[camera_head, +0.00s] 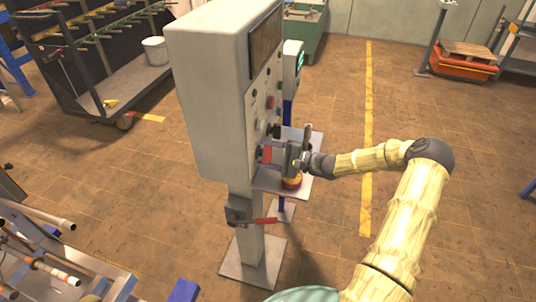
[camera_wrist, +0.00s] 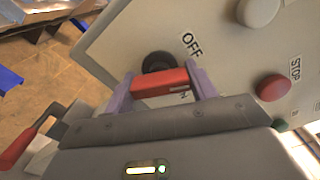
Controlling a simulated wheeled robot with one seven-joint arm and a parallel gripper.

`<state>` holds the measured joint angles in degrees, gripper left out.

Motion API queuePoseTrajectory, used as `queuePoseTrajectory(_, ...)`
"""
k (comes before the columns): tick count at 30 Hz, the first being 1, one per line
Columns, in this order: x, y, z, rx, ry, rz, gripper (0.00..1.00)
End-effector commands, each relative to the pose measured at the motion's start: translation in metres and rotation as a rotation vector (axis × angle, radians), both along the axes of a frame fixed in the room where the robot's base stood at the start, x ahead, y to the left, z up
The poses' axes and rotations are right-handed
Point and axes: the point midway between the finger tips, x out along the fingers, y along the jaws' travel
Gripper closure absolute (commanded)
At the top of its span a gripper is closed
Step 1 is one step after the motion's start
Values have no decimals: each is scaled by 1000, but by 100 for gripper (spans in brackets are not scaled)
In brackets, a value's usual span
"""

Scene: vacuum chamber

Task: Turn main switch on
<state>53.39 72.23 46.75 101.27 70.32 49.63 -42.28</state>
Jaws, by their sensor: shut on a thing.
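The main switch has a red handle (camera_wrist: 160,83) on a dark round base (camera_wrist: 157,61), next to an OFF label in the wrist view; a second label beside the handle is mostly hidden. My gripper (camera_wrist: 165,85) has its two purple fingers on either side of the red handle and is shut on it. In the head view the red handle (camera_head: 265,154) shows at the lower part of the panel's front face, with my gripper (camera_head: 275,156) at it. The grey control cabinet (camera_head: 208,100) stands upright on a post.
A red STOP button (camera_wrist: 273,88) and a pale knob (camera_wrist: 257,12) sit near the switch. An orange-topped button (camera_head: 291,182) is on the shelf below my gripper. A red lever (camera_head: 262,221) sticks out from the post.

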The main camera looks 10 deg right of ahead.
Motion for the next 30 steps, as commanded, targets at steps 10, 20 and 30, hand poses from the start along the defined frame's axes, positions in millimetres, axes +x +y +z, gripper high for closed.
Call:
queuePoseTrajectory(10,-1,0,0,163,286,0,66)
queuePoseTrajectory(20,-1,0,-1,319,560,-1,66)
queuePoseTrajectory(30,-1,-1,0,472,823,-2,66)
